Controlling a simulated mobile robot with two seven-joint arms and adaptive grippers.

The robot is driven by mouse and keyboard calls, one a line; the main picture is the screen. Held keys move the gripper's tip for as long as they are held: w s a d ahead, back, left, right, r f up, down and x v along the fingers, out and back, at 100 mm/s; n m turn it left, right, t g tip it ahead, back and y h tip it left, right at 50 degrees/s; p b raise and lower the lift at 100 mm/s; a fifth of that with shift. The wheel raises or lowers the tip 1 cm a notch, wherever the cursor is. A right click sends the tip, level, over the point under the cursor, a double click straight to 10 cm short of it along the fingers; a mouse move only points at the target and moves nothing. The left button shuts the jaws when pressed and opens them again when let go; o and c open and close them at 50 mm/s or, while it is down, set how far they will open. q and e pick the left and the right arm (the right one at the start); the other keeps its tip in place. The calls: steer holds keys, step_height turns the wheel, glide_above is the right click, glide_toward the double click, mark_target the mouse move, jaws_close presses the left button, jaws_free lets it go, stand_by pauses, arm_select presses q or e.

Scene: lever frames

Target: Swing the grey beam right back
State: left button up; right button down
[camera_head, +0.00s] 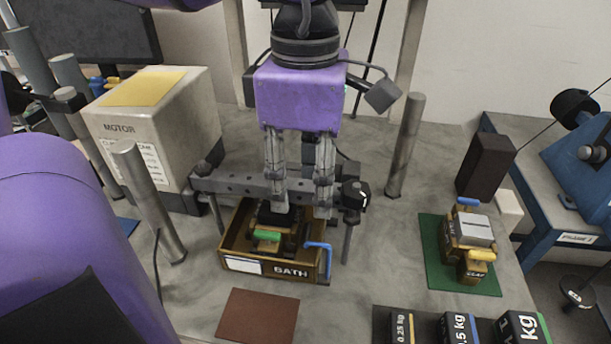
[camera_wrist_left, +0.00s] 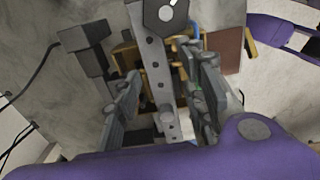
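The grey beam (camera_head: 232,185) with a row of holes lies roughly level across the back of the wooden BATH tray (camera_head: 311,279). A dark hexagonal knob (camera_head: 354,194) is at its right end; a dark block is at its left end. My left gripper (camera_head: 299,200) points down over the middle of the beam, its fingers apart. In the left wrist view the beam (camera_wrist_left: 152,62) runs between the two open fingers (camera_wrist_left: 165,110); I cannot tell if a finger touches it. The gripper hides part of the beam. My right gripper is not in view.
A MOTOR box (camera_head: 150,125) stands at the back left, a metal post (camera_head: 148,200) before it. Another post (camera_head: 405,145) stands right of the beam. A green mat (camera_head: 432,262) bears a wooden device at right. Labelled weights (camera_head: 460,328) and a brown mat (camera_head: 257,316) are in front.

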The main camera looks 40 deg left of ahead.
arm_select(q)
steer(key=c, duration=0.5)
jaws_close()
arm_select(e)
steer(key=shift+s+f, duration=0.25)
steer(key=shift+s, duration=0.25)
